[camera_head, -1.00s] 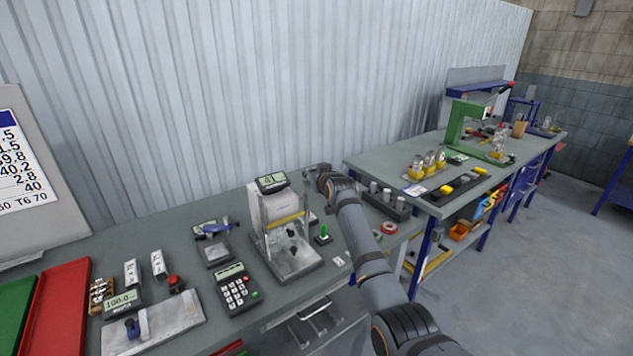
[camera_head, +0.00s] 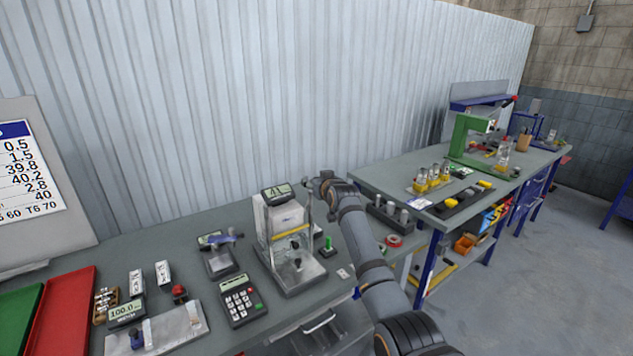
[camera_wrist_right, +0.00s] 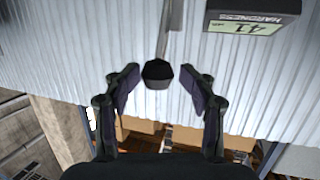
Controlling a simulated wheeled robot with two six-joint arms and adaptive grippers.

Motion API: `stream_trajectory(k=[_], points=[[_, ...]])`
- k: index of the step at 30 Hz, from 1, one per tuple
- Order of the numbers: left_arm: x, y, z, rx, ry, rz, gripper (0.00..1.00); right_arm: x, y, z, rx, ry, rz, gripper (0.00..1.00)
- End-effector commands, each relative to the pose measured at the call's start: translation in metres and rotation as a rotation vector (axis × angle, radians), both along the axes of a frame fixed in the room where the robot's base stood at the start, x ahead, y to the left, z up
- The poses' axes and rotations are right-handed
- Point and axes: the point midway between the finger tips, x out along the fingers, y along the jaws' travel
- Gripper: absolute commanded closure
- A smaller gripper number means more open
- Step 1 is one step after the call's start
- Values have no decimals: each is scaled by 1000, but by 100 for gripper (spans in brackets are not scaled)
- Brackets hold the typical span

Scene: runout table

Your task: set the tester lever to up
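The hardness tester (camera_head: 285,240) stands on the near bench, with a grey body and a display (camera_head: 276,194) reading 41. Its thin lever (camera_head: 309,203) stands roughly upright at the tester's right side. In the right wrist view the lever's dark knob (camera_wrist_right: 158,74) is between the fingers, with a visible gap on each side. My right gripper (camera_wrist_right: 160,88) is open and empty around the knob; in the head view the gripper (camera_head: 318,184) is small and partly hidden by its own wrist. My left gripper is out of view.
A keypad device (camera_head: 241,299), a small scale (camera_head: 219,258) and a green-handled piece (camera_head: 328,246) surround the tester. A block with grey cylinders (camera_head: 391,218) lies right of my arm. A corrugated wall (camera_head: 230,100) is close behind.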

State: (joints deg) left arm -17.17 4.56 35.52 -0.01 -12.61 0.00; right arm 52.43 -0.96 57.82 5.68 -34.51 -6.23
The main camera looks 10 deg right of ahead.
Motion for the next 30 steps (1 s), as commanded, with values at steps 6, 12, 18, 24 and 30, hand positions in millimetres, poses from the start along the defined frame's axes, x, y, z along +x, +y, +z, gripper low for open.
stream_trajectory(k=[6, 12, 18, 24, 30], points=[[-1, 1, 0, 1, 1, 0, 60, 0, 0, -3, -2, 5, -1, 46], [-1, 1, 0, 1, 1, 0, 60, -13, -1, -1, -2, 5, -1, 46], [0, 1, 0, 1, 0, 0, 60, -50, -4, 8, -1, 4, -1, 46], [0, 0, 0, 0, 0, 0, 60, -90, -7, 19, -2, 5, -1, 46], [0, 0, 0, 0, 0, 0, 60, -113, -8, 25, -2, 5, -1, 46]])
